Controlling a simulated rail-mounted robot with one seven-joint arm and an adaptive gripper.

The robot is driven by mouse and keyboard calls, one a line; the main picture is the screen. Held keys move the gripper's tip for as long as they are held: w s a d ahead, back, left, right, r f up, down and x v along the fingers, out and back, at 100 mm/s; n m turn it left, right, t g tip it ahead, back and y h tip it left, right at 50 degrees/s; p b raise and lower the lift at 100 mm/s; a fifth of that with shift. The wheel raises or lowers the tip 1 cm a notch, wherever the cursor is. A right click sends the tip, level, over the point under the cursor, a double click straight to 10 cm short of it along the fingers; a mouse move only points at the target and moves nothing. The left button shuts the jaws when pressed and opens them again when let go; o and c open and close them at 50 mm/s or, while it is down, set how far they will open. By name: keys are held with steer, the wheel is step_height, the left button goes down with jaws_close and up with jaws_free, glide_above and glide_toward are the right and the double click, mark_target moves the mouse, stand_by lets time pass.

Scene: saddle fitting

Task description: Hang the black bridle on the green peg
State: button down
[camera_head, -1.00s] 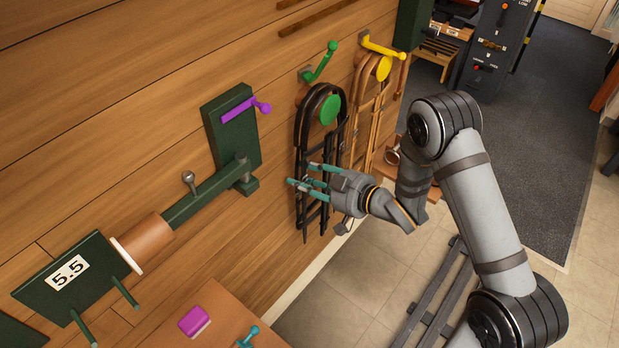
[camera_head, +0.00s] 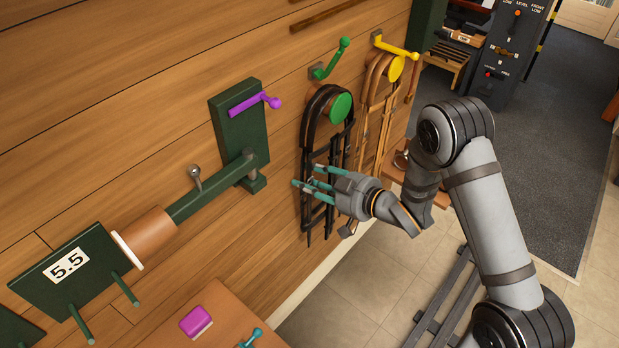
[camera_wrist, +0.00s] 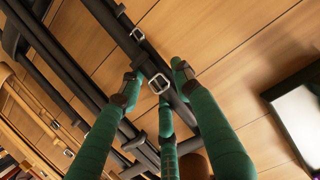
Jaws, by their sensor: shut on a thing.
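The black bridle (camera_head: 309,140) is upright against the wooden wall, its curved top below the green peg (camera_head: 329,60). A round green disc (camera_head: 341,107) sits at its curved top. The curved top looks apart from the peg. My gripper (camera_head: 309,180) is at the bridle's lower straps, its green fingers shut on a strap. In the wrist view, the fingers (camera_wrist: 158,85) are around a black strap with a square metal buckle (camera_wrist: 159,84). The exact contact is partly hidden by the fingers.
A brown bridle (camera_head: 372,110) hangs just right under the yellow peg (camera_head: 398,50). A purple peg (camera_head: 255,102) on a green board sticks out at the left. A green rack marked 5.5 (camera_head: 68,264) and a wooden ledge (camera_head: 235,310) are lower left.

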steer(key=shift+r, duration=0.1)
steer(key=c, duration=1.2)
jaws_free()
steer(key=shift+o, duration=0.2)
steer(key=shift+d, duration=0.1)
steer(key=v, duration=1.2)
